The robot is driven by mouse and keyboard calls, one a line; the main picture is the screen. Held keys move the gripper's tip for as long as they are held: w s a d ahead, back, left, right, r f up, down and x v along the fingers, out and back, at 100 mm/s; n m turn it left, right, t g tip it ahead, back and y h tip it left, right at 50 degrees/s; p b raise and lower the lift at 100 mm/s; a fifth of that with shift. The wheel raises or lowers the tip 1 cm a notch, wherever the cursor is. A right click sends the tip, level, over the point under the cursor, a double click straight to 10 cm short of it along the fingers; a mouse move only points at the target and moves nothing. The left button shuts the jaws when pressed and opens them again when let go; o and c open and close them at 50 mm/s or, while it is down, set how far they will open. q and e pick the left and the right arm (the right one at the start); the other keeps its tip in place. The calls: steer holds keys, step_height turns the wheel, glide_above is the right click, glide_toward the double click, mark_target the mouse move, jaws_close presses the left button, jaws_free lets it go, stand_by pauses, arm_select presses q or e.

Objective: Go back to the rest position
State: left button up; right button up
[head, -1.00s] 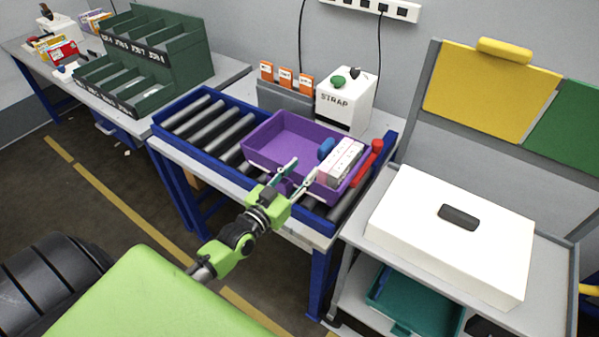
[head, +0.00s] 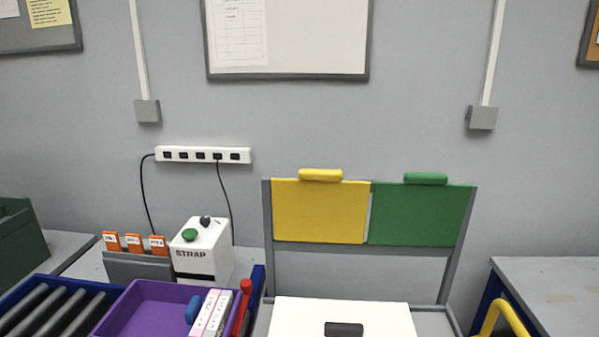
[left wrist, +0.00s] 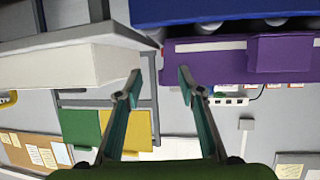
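My left gripper (left wrist: 160,78) shows in the left wrist view, where the picture is upside down. Its two fingers are apart with nothing between them. It is outside the head view. The purple tray (head: 150,304) sits on the roller conveyor at the lower left of the head view, and its side (left wrist: 220,62) shows in the left wrist view beyond the fingers, apart from them. My right gripper is in neither view.
A white box (head: 290,312) with a dark handle is at the bottom centre. The STRAP machine (head: 205,265) stands behind the tray. Yellow (head: 320,212) and green (head: 420,215) panels stand on a frame behind the box. A grey table (head: 560,285) is at right.

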arm_select(q)
steer(key=s+d+f+g+y, duration=0.15)
steer(key=s+g, duration=0.35)
steer(key=s, duration=0.7)
steer(key=s+d+f+g+y, duration=0.15)
steer(key=s+g, duration=0.35)
steer(key=s, duration=0.8)
step_height(320, 180, down, 26)
steer(key=g+b, duration=0.1)
steer(key=b, duration=0.1)
steer(key=s+a+f, duration=0.2)
steer(key=s+f, duration=0.7)
steer(key=s+a+f+g+b, duration=0.1)
steer(key=s+a+f, duration=0.1)
steer(key=s+f, duration=0.7)
steer(key=shift+s+f, duration=0.15)
steer(key=shift+f, duration=0.45)
